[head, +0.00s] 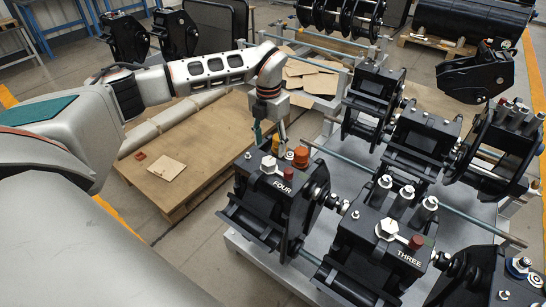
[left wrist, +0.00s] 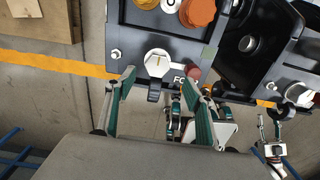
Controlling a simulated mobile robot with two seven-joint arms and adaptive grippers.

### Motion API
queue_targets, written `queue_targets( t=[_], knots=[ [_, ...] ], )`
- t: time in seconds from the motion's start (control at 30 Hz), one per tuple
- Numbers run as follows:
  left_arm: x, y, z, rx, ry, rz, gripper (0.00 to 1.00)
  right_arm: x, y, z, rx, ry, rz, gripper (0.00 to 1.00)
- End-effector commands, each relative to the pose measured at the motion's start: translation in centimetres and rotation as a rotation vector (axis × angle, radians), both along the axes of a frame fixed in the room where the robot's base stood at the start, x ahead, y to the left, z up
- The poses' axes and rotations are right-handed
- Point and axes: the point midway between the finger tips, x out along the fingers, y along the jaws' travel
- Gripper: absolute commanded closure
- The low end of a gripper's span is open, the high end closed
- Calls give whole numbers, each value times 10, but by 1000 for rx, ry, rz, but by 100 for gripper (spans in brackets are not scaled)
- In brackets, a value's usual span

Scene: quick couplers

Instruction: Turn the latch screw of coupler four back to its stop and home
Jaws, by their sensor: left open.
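Coupler four (head: 262,200) is a black block labelled FOUR on the metal rack. Its white hexagonal screw head (head: 268,164) is on top, beside a dark red cap (head: 288,174). In the left wrist view the screw head (left wrist: 157,62) shows a thin mark across its face, and the red cap (left wrist: 194,73) is right of it. My left gripper (head: 271,136) points down above the back of coupler four. In the left wrist view its green-padded fingers (left wrist: 159,80) are apart and empty, with the screw head just beyond their tips. Contact cannot be told. My right gripper is not in view.
An orange cap (head: 301,156) rises behind the screw on coupler four. Coupler three (head: 378,245) stands close at the right, and other black couplers (head: 424,137) stand behind it. A wooden pallet (head: 205,150) with a cardboard piece lies left of the rack.

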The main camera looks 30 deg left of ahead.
Motion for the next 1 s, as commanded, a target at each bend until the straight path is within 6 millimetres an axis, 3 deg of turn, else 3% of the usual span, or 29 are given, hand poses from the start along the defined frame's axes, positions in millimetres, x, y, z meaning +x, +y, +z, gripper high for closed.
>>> queue_targets(
  t=[0.17, 0.6, 0.97, 1.0],
  knots=[
    [0, 6, -10, 17, 2, 11, 47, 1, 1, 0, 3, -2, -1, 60],
    [1, 5, -69, 14, 0, 10, 47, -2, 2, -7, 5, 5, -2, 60],
    [1, 5, -74, 14, -3, 9, 47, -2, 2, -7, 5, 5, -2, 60],
    [1, 5, -74, 14, -3, 8, 52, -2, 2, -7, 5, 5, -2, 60]
  ],
)
